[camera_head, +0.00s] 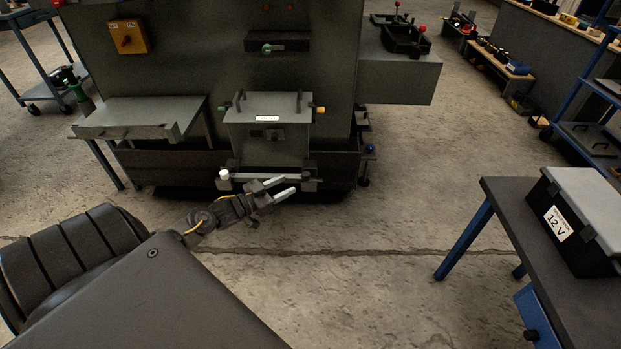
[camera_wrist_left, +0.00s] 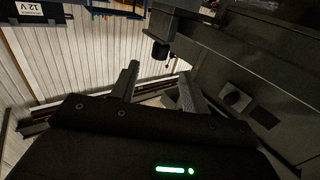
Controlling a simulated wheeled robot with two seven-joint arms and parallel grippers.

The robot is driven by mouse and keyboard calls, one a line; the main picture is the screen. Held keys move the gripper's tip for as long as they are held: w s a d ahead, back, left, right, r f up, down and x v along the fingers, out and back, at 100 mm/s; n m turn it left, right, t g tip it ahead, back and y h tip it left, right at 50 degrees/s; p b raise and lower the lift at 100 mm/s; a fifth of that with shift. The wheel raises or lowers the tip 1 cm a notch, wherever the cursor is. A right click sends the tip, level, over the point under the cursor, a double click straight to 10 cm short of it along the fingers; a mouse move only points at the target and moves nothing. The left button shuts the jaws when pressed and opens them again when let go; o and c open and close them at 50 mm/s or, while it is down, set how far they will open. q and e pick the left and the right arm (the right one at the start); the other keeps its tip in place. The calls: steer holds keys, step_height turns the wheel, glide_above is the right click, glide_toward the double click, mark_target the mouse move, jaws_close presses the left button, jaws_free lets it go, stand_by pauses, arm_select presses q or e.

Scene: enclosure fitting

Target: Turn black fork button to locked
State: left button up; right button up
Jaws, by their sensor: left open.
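The left gripper (camera_head: 284,187) is open and empty just in front of the lower rail of the grey enclosure (camera_head: 268,143). In the left wrist view, its two fingers (camera_wrist_left: 158,72) stand apart. A small black knob (camera_wrist_left: 160,50) under a grey block shows just beyond the gap between the fingertips, and no contact is visible. I take it for the black fork button; its locked or unlocked setting is too small to tell. I cannot pick it out in the head view. The right gripper is not in view.
A white knob (camera_head: 224,174) sits at the rail's left end, with a yellow knob (camera_head: 320,110) on the enclosure's right side. A grey side table (camera_head: 140,115) stands left. A 12 V case (camera_head: 583,215) stands on the right bench. Floor between is clear.

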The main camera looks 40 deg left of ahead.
mark_target(308, 172)
arm_select(q)
steer(key=b+x, duration=0.1)
steer(key=x, duration=0.8)
steer(key=shift+w+d, duration=0.1)
steer(key=shift+w, duration=0.25)
steer(key=shift+w+d, duration=0.15)
steer(key=shift+w, duration=0.4)
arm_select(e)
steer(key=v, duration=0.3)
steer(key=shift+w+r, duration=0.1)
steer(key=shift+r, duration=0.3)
arm_select(q)
steer(key=c, duration=1)
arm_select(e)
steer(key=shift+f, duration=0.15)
